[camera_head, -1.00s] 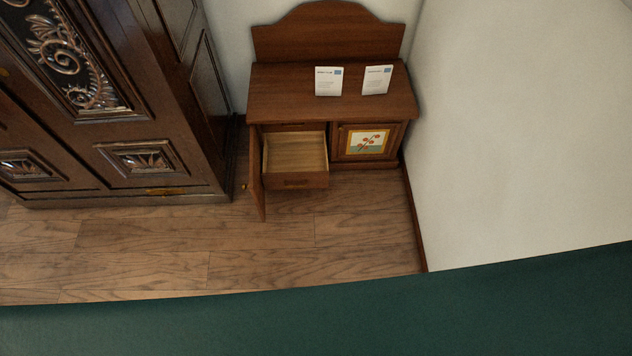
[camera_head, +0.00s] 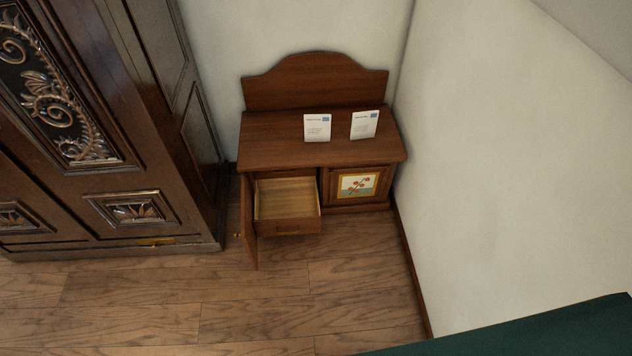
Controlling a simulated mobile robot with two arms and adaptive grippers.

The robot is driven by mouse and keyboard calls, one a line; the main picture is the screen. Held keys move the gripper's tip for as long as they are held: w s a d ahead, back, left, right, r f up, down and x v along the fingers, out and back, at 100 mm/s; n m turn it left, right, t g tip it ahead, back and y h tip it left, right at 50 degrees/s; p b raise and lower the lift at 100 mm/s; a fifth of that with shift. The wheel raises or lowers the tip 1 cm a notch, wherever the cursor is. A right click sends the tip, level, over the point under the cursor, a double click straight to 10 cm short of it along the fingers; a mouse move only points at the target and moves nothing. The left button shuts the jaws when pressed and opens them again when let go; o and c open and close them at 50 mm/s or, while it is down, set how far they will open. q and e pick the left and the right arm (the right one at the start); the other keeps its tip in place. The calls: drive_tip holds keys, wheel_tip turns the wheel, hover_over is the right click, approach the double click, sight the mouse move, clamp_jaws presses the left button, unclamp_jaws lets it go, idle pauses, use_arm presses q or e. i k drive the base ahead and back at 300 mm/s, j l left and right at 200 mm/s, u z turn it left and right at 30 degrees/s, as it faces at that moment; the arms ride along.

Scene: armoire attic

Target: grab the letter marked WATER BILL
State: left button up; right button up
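Two white letters stand upright on top of a small brown wooden cabinet (camera_head: 270,150). The left letter (camera_head: 317,128) and the right letter (camera_head: 364,125) each have a dark heading and a blue square at the top right corner. The headings are too small to read, so I cannot tell which one is marked WATER BILL. Neither of my grippers is in view.
The cabinet's left door (camera_head: 248,222) stands open with an empty-looking drawer (camera_head: 287,200) pulled out. The right door (camera_head: 358,187) is shut. A carved armoire (camera_head: 140,120) stands at left. A dark green surface (camera_head: 560,335) fills the lower right corner. Floor before the cabinet is clear.

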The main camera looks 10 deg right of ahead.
sight(365, 124)
drive_tip(key=i+u, duration=0.1)
drive_tip(key=u, duration=0.75)
drive_tip(key=i+l+u, duration=0.15)
drive_tip(key=u, duration=0.75)
drive_tip(key=i+l+u, duration=0.1)
drive_tip(key=u, duration=0.35)
drive_tip(key=l+u, duration=0.15)
drive_tip(key=l, duration=1.05)
drive_tip(key=i, duration=0.05)
